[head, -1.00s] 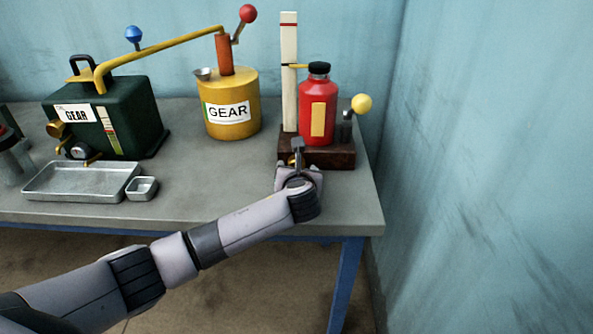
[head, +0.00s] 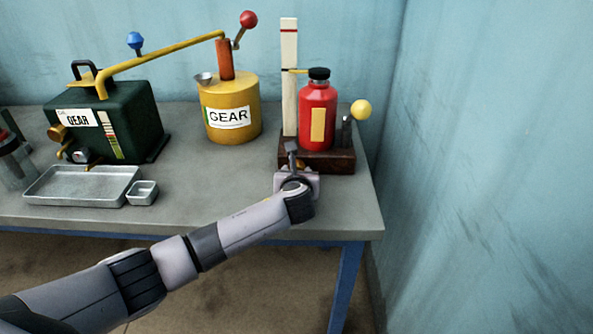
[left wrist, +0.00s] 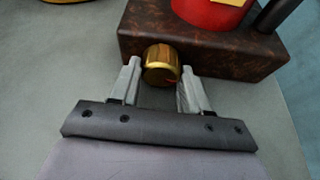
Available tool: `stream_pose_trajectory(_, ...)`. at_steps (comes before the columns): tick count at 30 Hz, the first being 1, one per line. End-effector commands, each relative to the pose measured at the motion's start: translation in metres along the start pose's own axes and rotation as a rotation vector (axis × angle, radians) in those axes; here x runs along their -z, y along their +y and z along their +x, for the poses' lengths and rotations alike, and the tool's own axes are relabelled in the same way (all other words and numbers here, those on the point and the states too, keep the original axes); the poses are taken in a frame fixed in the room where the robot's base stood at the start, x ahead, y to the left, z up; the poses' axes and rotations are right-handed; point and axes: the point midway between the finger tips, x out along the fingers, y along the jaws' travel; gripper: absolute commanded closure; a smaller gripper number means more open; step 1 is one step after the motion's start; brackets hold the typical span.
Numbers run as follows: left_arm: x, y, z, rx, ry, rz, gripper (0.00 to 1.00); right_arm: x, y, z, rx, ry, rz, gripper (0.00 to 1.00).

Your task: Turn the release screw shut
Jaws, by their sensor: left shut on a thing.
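The release screw is a brass knob (left wrist: 160,62) on the front face of the dark wooden base (left wrist: 144,24). My left gripper (left wrist: 160,82) is shut on this knob, with one finger on each side of it. In the head view my left gripper (head: 298,170) is at the front of the base (head: 340,161), and the knob is mostly hidden there by the gripper. A red bottle (head: 318,118) with a black cap stands upright on the base. My right gripper is not in view.
A white post (head: 289,75) and a yellow ball-topped lever (head: 361,110) rise from the base. The table is clear in front of the drum.

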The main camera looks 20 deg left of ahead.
Motion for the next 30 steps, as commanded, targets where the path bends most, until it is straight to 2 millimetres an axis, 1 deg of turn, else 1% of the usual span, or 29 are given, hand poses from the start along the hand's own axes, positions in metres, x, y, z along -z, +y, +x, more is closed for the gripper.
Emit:
stream_pose_trajectory(1, -0.0031, 0.0011, -0.0021, 0.017, 0.003, -0.039, 0.85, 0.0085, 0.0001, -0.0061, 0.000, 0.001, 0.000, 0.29)
stream_pose_trajectory(3, -0.0020, 0.0012, -0.0018, 0.043, 0.004, -0.101, 0.85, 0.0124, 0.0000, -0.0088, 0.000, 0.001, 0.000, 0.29)
stream_pose_trajectory(9, 0.0002, 0.0011, -0.0007, 0.096, 0.003, -0.230, 0.85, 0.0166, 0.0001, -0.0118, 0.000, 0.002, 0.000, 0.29)
stream_pose_trajectory(20, 0.0008, 0.0009, -0.0002, 0.105, 0.003, -0.253, 0.85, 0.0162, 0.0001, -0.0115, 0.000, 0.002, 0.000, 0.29)
stream_pose_trajectory(21, 0.0008, 0.0009, -0.0002, 0.104, 0.003, -0.253, 0.44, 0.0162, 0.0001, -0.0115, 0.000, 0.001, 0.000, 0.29)
stream_pose_trajectory(22, 0.0008, 0.0008, -0.0002, 0.104, 0.003, -0.253, 0.35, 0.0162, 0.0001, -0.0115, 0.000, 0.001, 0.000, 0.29)
stream_pose_trajectory(23, 0.0008, 0.0008, -0.0002, 0.104, 0.003, -0.253, 0.29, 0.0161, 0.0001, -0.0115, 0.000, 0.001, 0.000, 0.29)
stream_pose_trajectory(30, 0.0005, 0.0007, -0.0003, 0.105, 0.002, -0.252, 0.29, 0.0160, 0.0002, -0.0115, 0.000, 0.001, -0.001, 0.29)
